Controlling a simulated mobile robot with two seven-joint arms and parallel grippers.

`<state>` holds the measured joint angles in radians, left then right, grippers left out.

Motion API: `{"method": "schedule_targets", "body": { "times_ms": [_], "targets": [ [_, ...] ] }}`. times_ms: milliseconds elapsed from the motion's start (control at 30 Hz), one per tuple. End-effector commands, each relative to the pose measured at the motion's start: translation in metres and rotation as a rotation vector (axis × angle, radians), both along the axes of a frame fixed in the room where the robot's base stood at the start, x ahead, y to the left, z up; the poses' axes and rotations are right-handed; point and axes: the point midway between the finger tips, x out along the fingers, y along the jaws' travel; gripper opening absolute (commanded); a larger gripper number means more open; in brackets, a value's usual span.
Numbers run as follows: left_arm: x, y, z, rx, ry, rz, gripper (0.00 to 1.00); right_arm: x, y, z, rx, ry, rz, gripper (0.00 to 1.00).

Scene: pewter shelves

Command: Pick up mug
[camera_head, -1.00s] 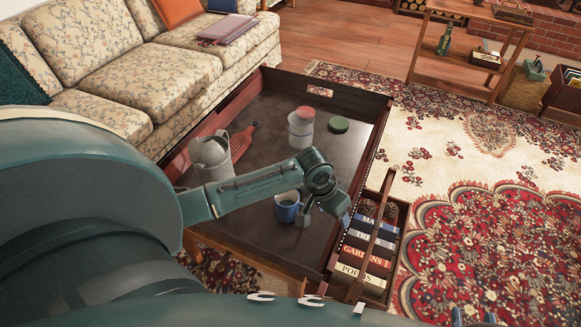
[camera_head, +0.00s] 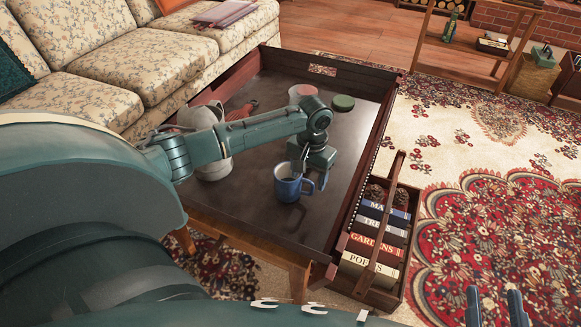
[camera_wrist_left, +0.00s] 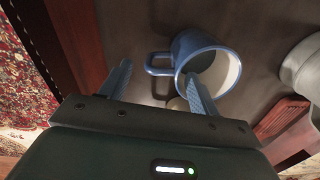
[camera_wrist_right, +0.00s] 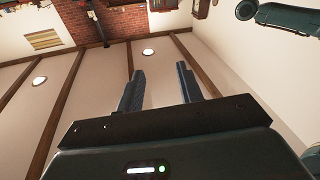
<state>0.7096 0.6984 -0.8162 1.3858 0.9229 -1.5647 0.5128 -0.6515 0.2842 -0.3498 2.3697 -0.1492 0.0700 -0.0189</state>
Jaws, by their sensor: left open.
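A blue mug (camera_head: 288,190) with a light inside stands upright on the dark tray table (camera_head: 245,215), its handle toward the right. In the left wrist view the mug (camera_wrist_left: 208,52) lies ahead of my left gripper (camera_wrist_left: 160,82), which is open. Its fingers are spread to either side of the handle, and one overlaps the mug's opening. I cannot tell whether they touch it. In the head view my left gripper (camera_head: 307,178) is just above and behind the mug, its fingertips partly hidden. My right gripper (camera_wrist_right: 160,82) is open and empty, far from the mug; its fingers show at the head view's lower right (camera_head: 495,305).
The table has raised wooden sides. A floral sofa (camera_head: 150,65) borders the left.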

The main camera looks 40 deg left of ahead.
Motion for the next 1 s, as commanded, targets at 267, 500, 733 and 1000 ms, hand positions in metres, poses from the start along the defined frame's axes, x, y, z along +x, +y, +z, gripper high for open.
{"method": "schedule_targets", "body": {
  "times_ms": [267, 500, 733, 1000],
  "targets": [
    [-0.001, 0.000, -0.033, 0.001, 0.001, -0.001, 0.62, 0.001, 0.002, -0.008, 0.033, 0.006, 0.010, 0.36],
    [0.000, 0.001, -0.054, 0.000, -0.001, -0.003, 0.62, 0.001, 0.006, -0.001, 0.079, 0.000, 0.028, 0.36],
    [0.000, 0.001, -0.053, 0.000, -0.001, -0.002, 0.56, 0.002, 0.006, 0.003, 0.077, -0.008, 0.031, 0.36],
    [0.000, 0.000, -0.053, -0.001, -0.001, -0.002, 0.34, 0.002, 0.005, 0.000, 0.074, -0.003, 0.029, 0.36]
  ]
}}
